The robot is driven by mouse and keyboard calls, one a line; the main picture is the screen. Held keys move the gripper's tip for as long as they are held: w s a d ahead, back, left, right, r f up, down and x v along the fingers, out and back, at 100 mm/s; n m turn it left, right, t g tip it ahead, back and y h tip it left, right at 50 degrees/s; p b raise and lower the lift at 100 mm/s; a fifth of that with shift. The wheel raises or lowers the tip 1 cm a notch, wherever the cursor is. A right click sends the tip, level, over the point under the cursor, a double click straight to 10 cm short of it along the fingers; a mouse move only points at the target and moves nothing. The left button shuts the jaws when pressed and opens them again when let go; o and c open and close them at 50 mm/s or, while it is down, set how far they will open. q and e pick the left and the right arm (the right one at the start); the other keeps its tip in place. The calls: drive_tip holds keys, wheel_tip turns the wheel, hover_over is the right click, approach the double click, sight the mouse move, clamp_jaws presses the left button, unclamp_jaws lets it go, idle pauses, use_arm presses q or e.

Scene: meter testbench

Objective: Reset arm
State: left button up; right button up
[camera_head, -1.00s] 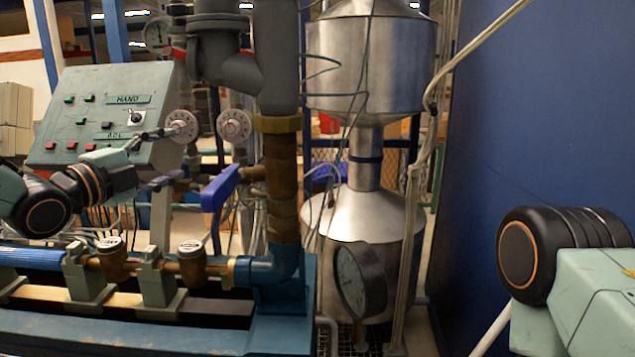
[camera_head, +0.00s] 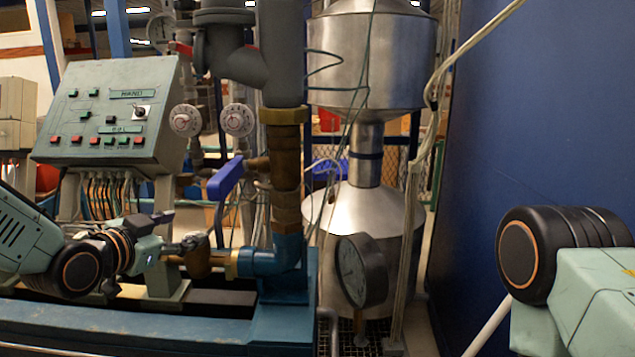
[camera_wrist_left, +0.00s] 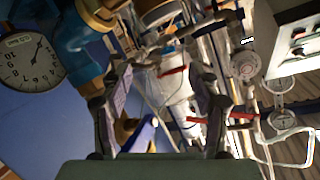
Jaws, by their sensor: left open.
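My left arm comes in from the left in the head view, low over the pipe bench. Its gripper (camera_head: 180,230) is open and empty, pointing right, in front of the brass meter (camera_head: 198,262) beside the blue pipe elbow (camera_head: 268,262). In the left wrist view, the two fingers (camera_wrist_left: 163,100) stand apart, with pipework beyond. I cannot tell whether the gripper touches the meter. Part of my right arm shows at the right edge; its gripper is out of view.
The control panel (camera_head: 110,112) stands behind my left arm. A blue valve handle (camera_head: 225,178) sticks out from the vertical pipe (camera_head: 286,165). A round gauge (camera_head: 361,272) stands right of it, before a metal tank (camera_head: 365,60). A blue wall (camera_head: 540,120) closes the right side.

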use_arm(q)
drive_tip(key=s+f+n+g, duration=0.1)
drive_tip(key=s+f, duration=0.1)
drive_tip(key=f, duration=0.3)
drive_tip(key=s+d+f+n+g+y, duration=0.1)
drive_tip(key=s+f+n, duration=0.1)
drive_tip(key=f, duration=0.4)
drive_tip(key=s+d+f+n+g+b, duration=0.1)
drive_tip(key=s+f+n+g, duration=0.1)
drive_tip(key=s+f, duration=0.2)
drive_tip(key=shift+f+y, duration=0.4)
drive_tip(key=shift+f, duration=0.3)
drive_tip(key=s+f+n+g+b, duration=0.1)
drive_tip(key=s+f+g, duration=0.2)
drive_tip(key=s+f, duration=0.5)
drive_tip(key=s+f+n+g+y+b, duration=0.1)
drive_tip(key=s+f+g, duration=0.3)
drive_tip(key=s+f, duration=0.4)
drive_tip(key=s+d+f+n+g+y+b, duration=0.1)
drive_tip(key=s+f, duration=0.8)
drive_tip(key=s, duration=1)
drive_tip(key=shift+g+b, duration=0.5)
drive_tip(key=shift+g, duration=0.7)
drive_tip(key=shift+f, duration=0.15)
